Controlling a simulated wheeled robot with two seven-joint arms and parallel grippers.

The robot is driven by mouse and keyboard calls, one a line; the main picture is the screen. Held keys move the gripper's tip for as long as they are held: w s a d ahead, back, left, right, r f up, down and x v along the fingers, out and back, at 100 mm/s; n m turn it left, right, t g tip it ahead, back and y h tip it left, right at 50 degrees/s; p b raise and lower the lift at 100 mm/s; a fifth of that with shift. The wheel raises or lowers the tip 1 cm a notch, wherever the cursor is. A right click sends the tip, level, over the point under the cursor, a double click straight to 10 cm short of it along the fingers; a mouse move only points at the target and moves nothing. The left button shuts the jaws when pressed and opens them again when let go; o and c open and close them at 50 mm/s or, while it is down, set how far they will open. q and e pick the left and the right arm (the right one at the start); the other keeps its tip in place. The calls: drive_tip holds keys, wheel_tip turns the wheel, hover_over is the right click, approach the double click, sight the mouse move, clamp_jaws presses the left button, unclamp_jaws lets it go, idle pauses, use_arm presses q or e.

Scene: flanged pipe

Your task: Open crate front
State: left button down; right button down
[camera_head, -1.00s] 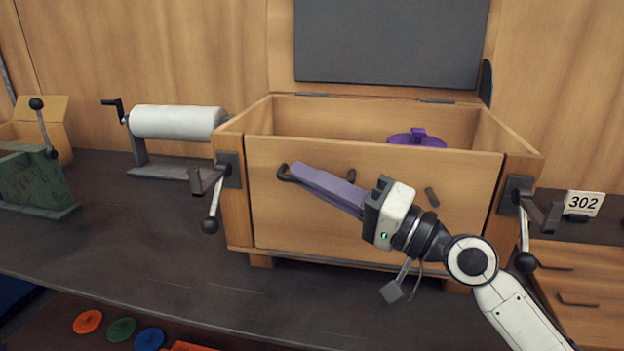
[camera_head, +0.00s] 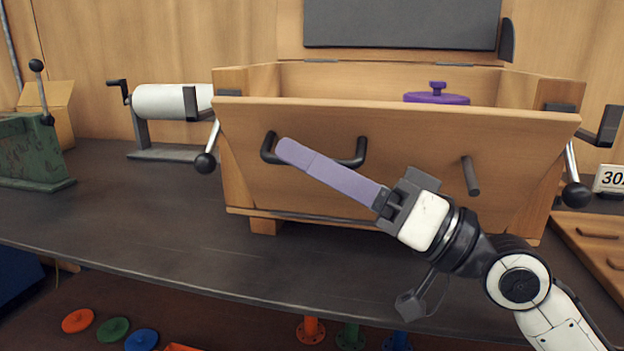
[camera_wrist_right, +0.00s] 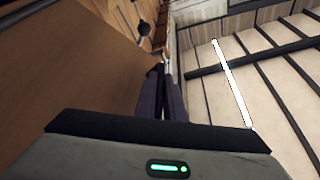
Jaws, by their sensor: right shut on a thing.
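The wooden crate (camera_head: 545,92) stands on the dark bench with its lid raised at the back. Its front panel (camera_head: 420,135) leans outward at the top, away from the side walls, and is partly open. A black bar handle (camera_head: 350,160) is on the panel. My right gripper (camera_head: 285,152) has long lavender fingers shut on the left part of this handle; the fingers hide some of it. The fingertips also show in the right wrist view (camera_wrist_right: 165,92), beside the brown panel. My left gripper is not in view.
A purple knobbed lid (camera_head: 436,98) shows inside the crate. Ball-ended levers (camera_head: 206,162) and (camera_head: 577,195) hang at the crate's sides. A white roller (camera_head: 165,101) and green block (camera_head: 30,150) stand left. Clear bench (camera_head: 130,215) lies front left.

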use_arm(q)
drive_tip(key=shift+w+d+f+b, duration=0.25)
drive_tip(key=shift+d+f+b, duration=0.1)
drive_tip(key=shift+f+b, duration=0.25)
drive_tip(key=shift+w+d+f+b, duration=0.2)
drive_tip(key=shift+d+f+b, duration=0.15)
drive_tip(key=shift+b, duration=0.3)
use_arm(e)
drive_tip(key=shift+s+a+f+n+g+y, duration=0.25)
drive_tip(key=shift+s+f+n+g+y, duration=0.2)
drive_tip(key=shift+s+f+n, duration=0.35)
drive_tip(key=shift+w+r, duration=0.1)
drive_tip(key=shift+w, duration=0.05)
drive_tip(key=c, duration=1.8)
unclamp_jaws()
drive_tip(key=shift+c, duration=0.2)
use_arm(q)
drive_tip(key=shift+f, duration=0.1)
use_arm(e)
drive_tip(key=shift+d, duration=0.1)
